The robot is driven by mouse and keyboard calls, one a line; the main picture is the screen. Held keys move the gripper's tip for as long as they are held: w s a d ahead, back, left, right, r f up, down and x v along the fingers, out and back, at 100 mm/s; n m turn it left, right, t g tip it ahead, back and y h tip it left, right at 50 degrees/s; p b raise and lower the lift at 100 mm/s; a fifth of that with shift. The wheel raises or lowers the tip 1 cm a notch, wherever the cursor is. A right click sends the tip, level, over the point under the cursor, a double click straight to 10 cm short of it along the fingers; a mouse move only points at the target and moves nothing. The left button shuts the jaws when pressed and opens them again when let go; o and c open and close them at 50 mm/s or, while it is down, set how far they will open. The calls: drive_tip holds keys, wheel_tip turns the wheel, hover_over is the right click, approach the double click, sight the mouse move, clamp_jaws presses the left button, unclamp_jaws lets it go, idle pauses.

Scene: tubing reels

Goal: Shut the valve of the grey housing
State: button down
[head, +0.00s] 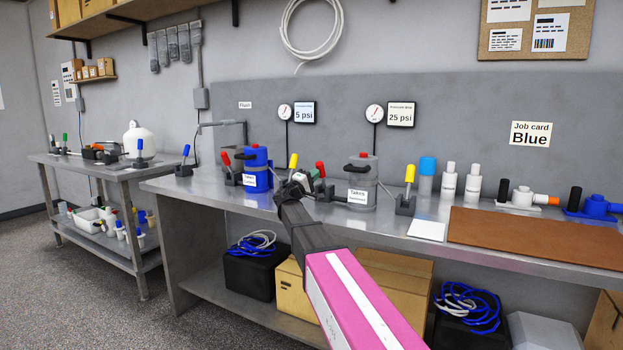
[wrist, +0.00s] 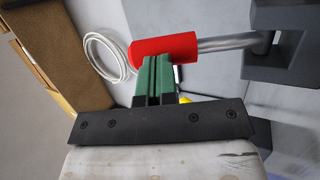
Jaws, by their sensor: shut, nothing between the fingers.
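The grey housing (head: 362,186) stands on the main bench with a dark handle on its lid and a "Taken" label on its front. A red-handled lever valve (head: 321,171) stands just left of it, and a yellow-handled valve (head: 410,174) stands to its right. My gripper (head: 303,179) is at the red lever, partly hiding it and its base. In the wrist view, my shut green fingertips (wrist: 157,78) are right at the red handle (wrist: 165,47); contact is unclear. The handle's metal rod runs right to a dark block (wrist: 285,40).
The blue housing (head: 257,168) with its own red lever (head: 226,160) is to the left. Another yellow lever (head: 293,161) is close behind my gripper. Gauges show signs of 5 psi and 25 psi (head: 400,114). Bottles (head: 449,181) and a brown mat (head: 540,238) lie right.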

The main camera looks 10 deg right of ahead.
drive_tip(key=shift+r, duration=0.1)
idle(0.3)
drive_tip(key=w+d+r+g+y, duration=0.1)
drive_tip(key=w+d+r+n+g+y, duration=0.1)
drive_tip(key=w+y, duration=0.1)
drive_tip(key=w+d+r+n+g+y, duration=0.1)
drive_tip(key=w+y, duration=0.1)
drive_tip(key=shift+d+r+g, duration=0.1)
drive_tip(key=shift+d+g, duration=0.15)
drive_tip(key=shift+g, duration=0.15)
drive_tip(key=shift+w+d+n+g+y, duration=0.15)
drive_tip(key=shift+w+d+g+y, duration=0.2)
drive_tip(key=shift+w+d+y, duration=0.25)
drive_tip(key=shift+w+d+n+g+y, duration=0.15)
drive_tip(key=shift+w+d+g+y, duration=0.25)
drive_tip(key=shift+w, duration=0.35)
drive_tip(key=shift+w+d, duration=0.1)
approach(321, 163)
drive_tip(key=w, duration=0.2)
drive_tip(key=w+r, duration=0.1)
drive_tip(key=w, duration=0.2)
drive_tip(key=shift+w+r, duration=0.1)
